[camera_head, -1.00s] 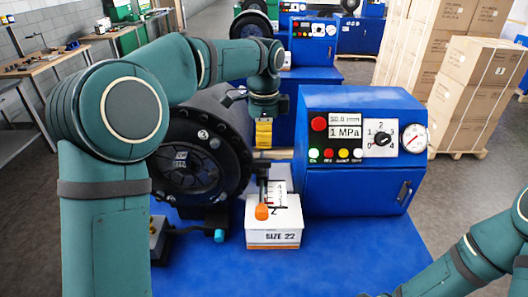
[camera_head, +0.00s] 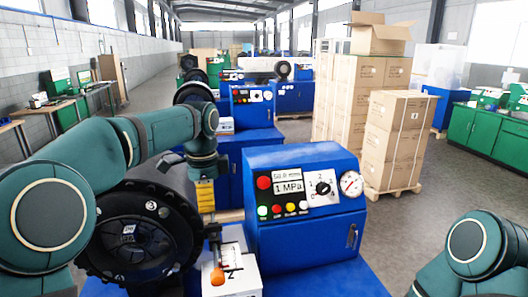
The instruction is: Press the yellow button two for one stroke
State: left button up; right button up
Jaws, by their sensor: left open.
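The yellow button (camera_head: 290,207) is in the row of small round buttons on the front panel of the blue control box (camera_head: 300,244). A green button (camera_head: 262,211) and a red one (camera_head: 277,209) are left of it, and a white one (camera_head: 303,205) is right of it. My left gripper (camera_head: 213,234) hangs below its yellow-banded wrist, left of the control box and apart from the buttons. It is open; its fingertips are hard to make out against the dark parts. My right arm shows at the lower right, with its gripper outside the picture.
A round black crimper head (camera_head: 133,238) stands left of the control box. A white box (camera_head: 238,285) with an orange-tipped piece (camera_head: 217,277) is below my left gripper. A dial (camera_head: 322,188) and gauge (camera_head: 351,184) are on the panel. Stacked cartons (camera_head: 396,140) stand behind right.

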aim_at(289, 206)
jog(key=k, duration=0.85)
